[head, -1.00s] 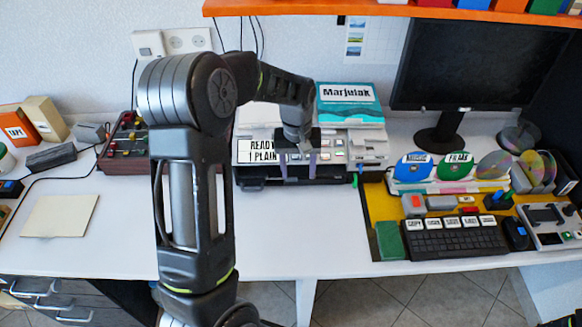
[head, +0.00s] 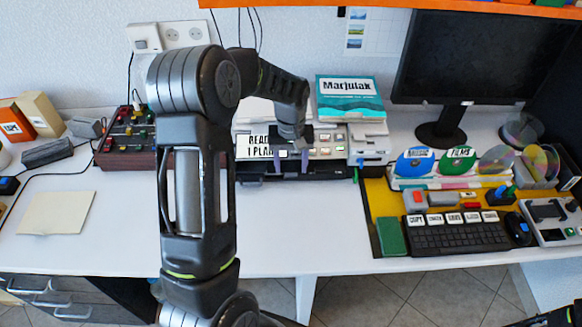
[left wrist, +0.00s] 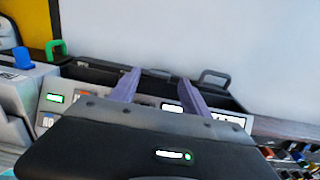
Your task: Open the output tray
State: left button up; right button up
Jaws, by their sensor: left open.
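The printer (head: 327,139) stands at the back middle of the white desk, with a "READY 1 PLAIN" display on its front. Its dark output tray (head: 262,178) runs along the bottom front. In the left wrist view the tray (left wrist: 95,75) shows as a dark strip with a grey loop handle (left wrist: 215,77). My left gripper (head: 291,161) is open in front of the printer's panel, its two purplish fingers apart and empty. In the left wrist view the fingers (left wrist: 158,77) point over the panel towards the tray, beside the handle. I cannot tell whether they touch anything. My right gripper is not in view.
A blue-and-white Marjulak pack (head: 348,97) lies on top of the printer. A control box with coloured knobs (head: 124,140) stands left of it. To the right are disc holders, a keyboard (head: 457,233) and a monitor. The desk in front of the printer is clear.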

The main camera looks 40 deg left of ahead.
pick_arm(q)
jog(key=shift+f, duration=1.1)
jog(key=shift+c, duration=0.3)
grip_shut()
